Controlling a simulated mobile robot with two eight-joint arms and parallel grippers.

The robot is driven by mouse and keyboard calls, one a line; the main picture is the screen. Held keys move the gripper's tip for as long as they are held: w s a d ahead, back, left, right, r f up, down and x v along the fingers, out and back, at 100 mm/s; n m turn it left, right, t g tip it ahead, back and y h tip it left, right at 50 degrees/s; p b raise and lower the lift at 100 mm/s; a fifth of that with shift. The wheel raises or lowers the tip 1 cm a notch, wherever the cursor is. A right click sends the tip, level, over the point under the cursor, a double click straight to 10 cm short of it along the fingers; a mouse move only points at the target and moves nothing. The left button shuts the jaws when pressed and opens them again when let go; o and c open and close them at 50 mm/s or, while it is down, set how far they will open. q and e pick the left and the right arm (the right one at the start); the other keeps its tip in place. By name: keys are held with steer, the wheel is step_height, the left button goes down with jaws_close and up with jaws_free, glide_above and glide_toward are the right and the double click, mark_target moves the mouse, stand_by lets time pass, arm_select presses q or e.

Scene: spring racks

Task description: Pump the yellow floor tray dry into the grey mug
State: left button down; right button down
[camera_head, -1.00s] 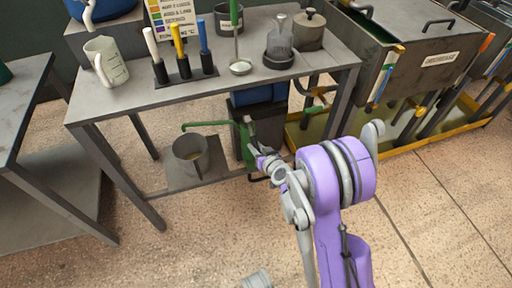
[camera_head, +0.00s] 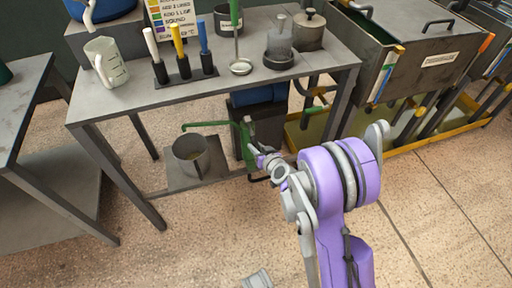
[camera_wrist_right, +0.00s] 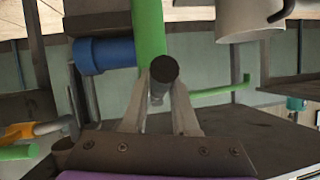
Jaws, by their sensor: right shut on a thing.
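The green hand pump (camera_head: 248,140) stands by a dark box under the bench, its thin spout (camera_head: 205,125) reaching left over the grey mug (camera_head: 190,158). The mug sits on the low shelf, its contents too dim to judge. My right gripper (camera_head: 262,160) is at the pump. In the right wrist view its fingers (camera_wrist_right: 163,95) are closed around a dark round-ended handle (camera_wrist_right: 163,69) beside the green column (camera_wrist_right: 148,28). The yellow floor tray (camera_head: 425,138) lies under the tanks at right, with a pale surface inside.
A large tank (camera_head: 415,60) is at right. The front floor is open.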

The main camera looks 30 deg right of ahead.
mark_target(256, 145)
steer(key=shift+s+r+g+p, duration=0.15)
steer(key=shift+r+g+p, duration=0.2)
steer(key=shift+r+g, duration=0.25)
steer(key=shift+s+r+g+p, duration=0.15)
steer(key=shift+r+g+p, duration=0.2)
steer(key=shift+r, duration=0.3)
step_height(256, 145, up, 3)
steer(key=g+y+p, duration=0.1)
steer(key=g+p, duration=0.2)
steer(key=shift+r, duration=0.15)
steer(key=shift+w+r+m+g+p, duration=0.15)
steer(key=shift+w+r+g+p, duration=0.05)
steer(key=shift+r+g+p, duration=0.45)
steer(key=shift+w+r+m+g+p, duration=0.15)
steer(key=shift+r+g+p, duration=0.25)
steer(key=shift+g+p, duration=0.25)
steer(key=shift+d, duration=0.1)
steer(key=c, duration=0.7)
jaws_free()
steer(key=p+v, duration=0.2)
steer(key=v, duration=0.8)
steer(key=shift+s+d+r, duration=0.1)
steer(key=shift+d+r, duration=0.1)
steer(key=shift+r, duration=0.2)
